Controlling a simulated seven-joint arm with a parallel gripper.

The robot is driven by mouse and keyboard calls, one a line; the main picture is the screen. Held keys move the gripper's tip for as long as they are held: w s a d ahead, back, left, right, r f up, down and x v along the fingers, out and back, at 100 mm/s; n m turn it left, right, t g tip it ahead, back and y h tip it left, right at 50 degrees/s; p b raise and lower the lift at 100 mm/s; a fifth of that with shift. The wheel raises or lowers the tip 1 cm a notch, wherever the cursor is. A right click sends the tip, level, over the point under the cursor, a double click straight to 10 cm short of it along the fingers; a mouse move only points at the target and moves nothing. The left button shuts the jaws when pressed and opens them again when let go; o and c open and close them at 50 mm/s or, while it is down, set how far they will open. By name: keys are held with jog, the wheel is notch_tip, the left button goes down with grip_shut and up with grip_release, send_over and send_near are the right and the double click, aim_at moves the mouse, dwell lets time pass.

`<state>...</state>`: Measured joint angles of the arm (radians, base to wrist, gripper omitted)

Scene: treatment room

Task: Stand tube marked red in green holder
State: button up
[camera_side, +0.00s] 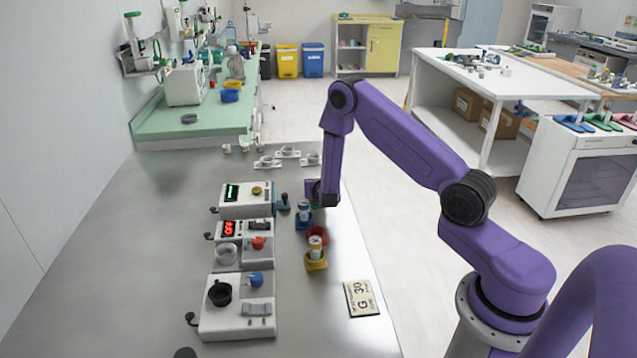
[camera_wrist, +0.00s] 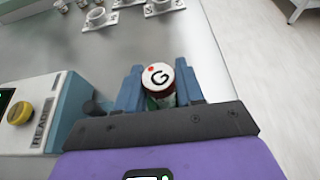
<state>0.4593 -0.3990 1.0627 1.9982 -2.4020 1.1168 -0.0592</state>
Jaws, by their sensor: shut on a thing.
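My gripper (camera_wrist: 158,88) is shut on a tube with a white cap (camera_wrist: 159,76). The cap bears a black letter G and a red dot, and its side is dark red. A little green (camera_wrist: 151,101) shows below the cap between the fingers; I cannot tell whether it is the green holder or part of the tube. In the side view my gripper (camera_side: 321,194) is low over the bench, just behind the blue holder (camera_side: 303,221), and hides the held tube. The green holder cannot be made out there. The tube's lower end is hidden in both views.
A blue holder and a yellow holder (camera_side: 316,265) each have a tube; a red holder (camera_side: 318,237) stands between them. White devices (camera_side: 246,199) line the left. White mounts (camera_side: 288,152) lie behind. A sign (camera_side: 362,298) lies near the right edge. Bench at far left is clear.

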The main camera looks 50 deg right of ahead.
jog(key=shift+f, duration=0.3)
jog(key=shift+r, duration=0.85)
jog(key=shift+f, duration=0.85)
dwell(0.9)
jog(key=o, duration=0.8)
jog(key=shift+o, duration=0.2)
jog(key=shift+a, duration=0.1)
jog(key=v, duration=1)
jog(key=shift+s+a+r, duration=0.15)
jog(key=shift+s+a, duration=0.1)
jog(key=shift+s, duration=0.05)
